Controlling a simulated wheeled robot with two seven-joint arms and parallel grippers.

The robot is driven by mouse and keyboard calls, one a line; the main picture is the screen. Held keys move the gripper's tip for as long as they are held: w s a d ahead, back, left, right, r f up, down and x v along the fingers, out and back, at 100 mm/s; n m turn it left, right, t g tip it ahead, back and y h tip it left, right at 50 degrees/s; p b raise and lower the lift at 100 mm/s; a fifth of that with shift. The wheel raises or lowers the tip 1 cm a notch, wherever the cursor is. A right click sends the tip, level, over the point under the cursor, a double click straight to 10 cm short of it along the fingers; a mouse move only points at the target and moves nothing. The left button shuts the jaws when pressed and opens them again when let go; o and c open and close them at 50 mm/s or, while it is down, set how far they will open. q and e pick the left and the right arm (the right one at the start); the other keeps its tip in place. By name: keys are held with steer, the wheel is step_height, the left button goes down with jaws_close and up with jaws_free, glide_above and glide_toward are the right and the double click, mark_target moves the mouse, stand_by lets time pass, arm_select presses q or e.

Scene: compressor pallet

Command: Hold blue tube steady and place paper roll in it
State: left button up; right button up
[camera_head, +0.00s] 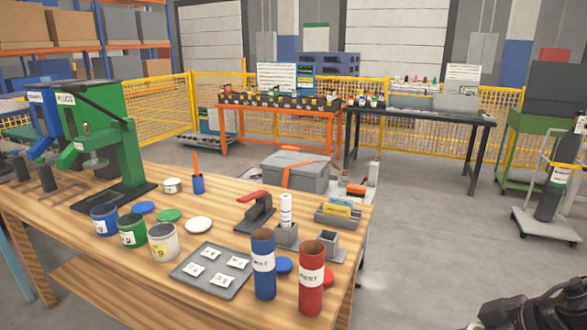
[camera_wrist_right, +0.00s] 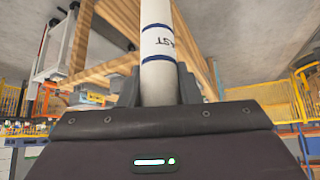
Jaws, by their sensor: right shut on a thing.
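A blue tube (camera_head: 264,281) with a white label stands upright near the front right of the wooden table. A red tube (camera_head: 311,295) stands beside it. A white paper roll (camera_head: 286,209) stands upright in a grey holder (camera_head: 287,236) behind the tubes. My right gripper (camera_wrist_right: 159,92) is shut on another white paper roll (camera_wrist_right: 158,42), with dark blue bands and black lettering. In the head view, a dark part of my right arm shows at the bottom right corner, clear of the table; the roll is outside that view. My left gripper is not in view.
On the table (camera_head: 75,190) are a grey tray (camera_head: 185,277) with white packets, several cups, loose lids, a red-handled stapler-like tool (camera_head: 256,210) and a green press (camera_head: 115,145). An empty grey holder (camera_head: 328,243) stands behind the red tube.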

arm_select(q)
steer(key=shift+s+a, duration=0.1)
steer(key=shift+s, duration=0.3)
arm_select(e)
steer(key=shift+w+d+r, duration=0.1)
steer(key=shift+d+r, duration=0.2)
steer(key=shift+d, duration=0.45)
steer(key=shift+d+m+t, duration=0.1)
steer(key=shift+m+t, duration=0.2)
